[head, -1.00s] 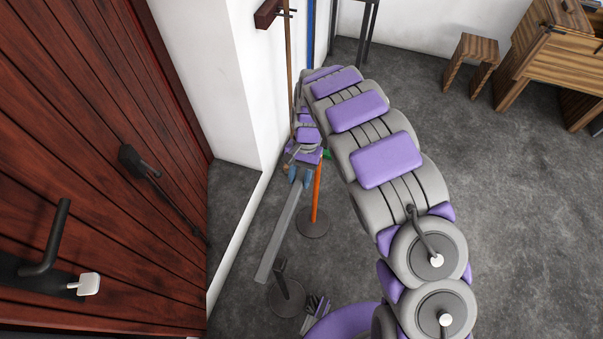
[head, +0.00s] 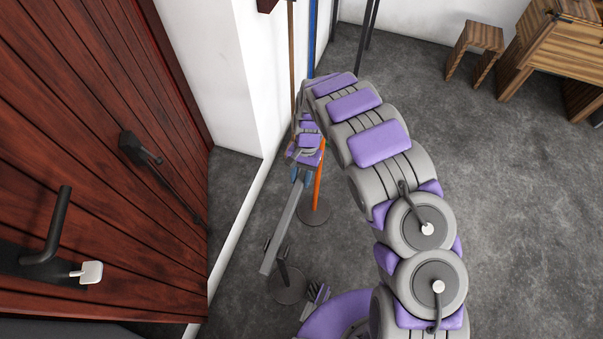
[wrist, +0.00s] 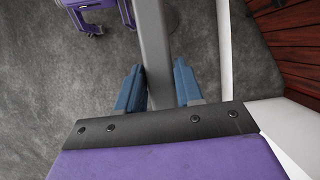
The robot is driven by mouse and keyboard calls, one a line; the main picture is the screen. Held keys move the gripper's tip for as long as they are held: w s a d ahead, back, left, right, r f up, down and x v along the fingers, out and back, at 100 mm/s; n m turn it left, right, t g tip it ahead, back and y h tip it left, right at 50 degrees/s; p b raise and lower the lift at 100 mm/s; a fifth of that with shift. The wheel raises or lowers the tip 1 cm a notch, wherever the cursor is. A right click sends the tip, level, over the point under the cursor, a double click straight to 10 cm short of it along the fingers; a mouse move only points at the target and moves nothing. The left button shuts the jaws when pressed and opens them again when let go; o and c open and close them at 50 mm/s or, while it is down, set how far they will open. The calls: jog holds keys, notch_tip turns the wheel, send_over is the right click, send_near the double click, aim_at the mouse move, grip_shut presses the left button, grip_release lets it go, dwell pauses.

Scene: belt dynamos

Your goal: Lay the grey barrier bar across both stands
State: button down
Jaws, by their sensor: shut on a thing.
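My gripper (head: 300,173) is shut on the grey barrier bar (head: 283,225). In the wrist view, the blue fingertips (wrist: 158,86) stand on either side of the bar (wrist: 154,35). The bar slants toward the near lower left in the head view. Its near end overlaps the dark forked top of the near stand (head: 288,288), with prongs showing on both sides. I cannot tell whether it touches. An orange post (head: 319,177) on a round dark base, apparently the other stand, is beside my gripper. Its top is hidden by my arm.
A red wooden wall or door (head: 100,150) with a dark handle is on the left. A white wall (head: 215,75) and its skirting run close left of the bar. A wooden stool (head: 478,45) and desk (head: 555,60) are far right. Grey floor at right is clear.

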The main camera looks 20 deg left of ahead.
jog(key=shift+d, duration=0.1)
jog(key=c, duration=0.9)
grip_release()
jog(key=shift+d+r, duration=0.1)
jog(key=shift+d, duration=0.2)
jog(key=shift+o, duration=1.3)
jog(key=shift+a, duration=0.25)
jog(key=d+p+v, duration=0.1)
jog(key=p+v, duration=0.1)
jog(key=v, duration=1.5)
jog(key=shift+a, duration=0.5)
